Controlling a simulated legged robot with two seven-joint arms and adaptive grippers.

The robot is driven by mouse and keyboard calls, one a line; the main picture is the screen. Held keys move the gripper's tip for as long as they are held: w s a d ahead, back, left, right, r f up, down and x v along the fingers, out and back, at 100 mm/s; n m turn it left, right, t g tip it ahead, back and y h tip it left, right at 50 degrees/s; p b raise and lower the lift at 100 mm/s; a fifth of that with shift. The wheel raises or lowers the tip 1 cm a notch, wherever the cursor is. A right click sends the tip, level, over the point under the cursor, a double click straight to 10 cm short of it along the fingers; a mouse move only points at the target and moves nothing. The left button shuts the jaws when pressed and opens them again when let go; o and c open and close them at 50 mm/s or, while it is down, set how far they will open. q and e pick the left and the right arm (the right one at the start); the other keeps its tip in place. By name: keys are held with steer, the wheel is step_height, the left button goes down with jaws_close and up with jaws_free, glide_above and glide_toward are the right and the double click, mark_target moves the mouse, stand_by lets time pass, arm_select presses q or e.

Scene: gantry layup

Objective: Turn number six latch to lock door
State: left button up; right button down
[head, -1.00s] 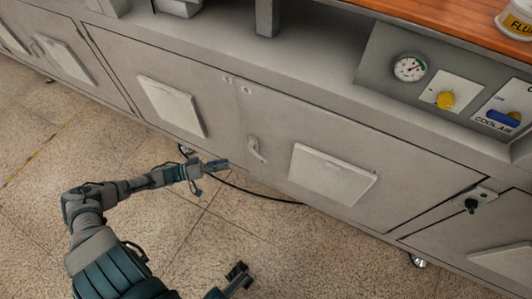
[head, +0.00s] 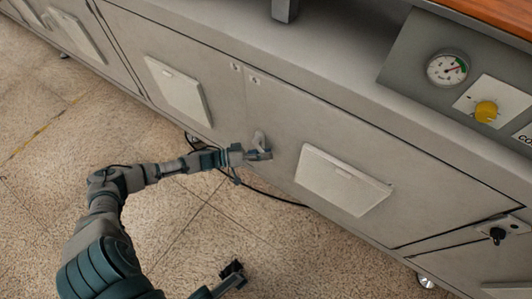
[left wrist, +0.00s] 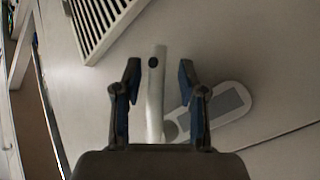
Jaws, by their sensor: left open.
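A pale grey latch (head: 259,137) sits on the front of the grey cabinet door (head: 300,128), near the door's left edge. In the left wrist view the latch handle (left wrist: 155,95) is a long pale bar with a dark round spot near its top. My left gripper (head: 264,154) is at the latch in the head view. In the wrist view its open fingers (left wrist: 159,75) stand either side of the bar, with gaps visible. Part of the latch is hidden by the gripper. My right gripper (head: 233,270) is low over the floor; its jaws are too small to read.
White vent panels (head: 340,182) stand out on the doors either side of the latch. A gauge (head: 447,69) and a yellow knob (head: 486,111) are at upper right. A black keyed lock (head: 497,234) is at lower right.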

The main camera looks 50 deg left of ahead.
arm_select(q)
steer(key=shift+a, duration=0.1)
steer(key=shift+c, duration=0.2)
jaws_close()
steer(key=shift+d, duration=0.2)
steer(key=shift+s, duration=0.1)
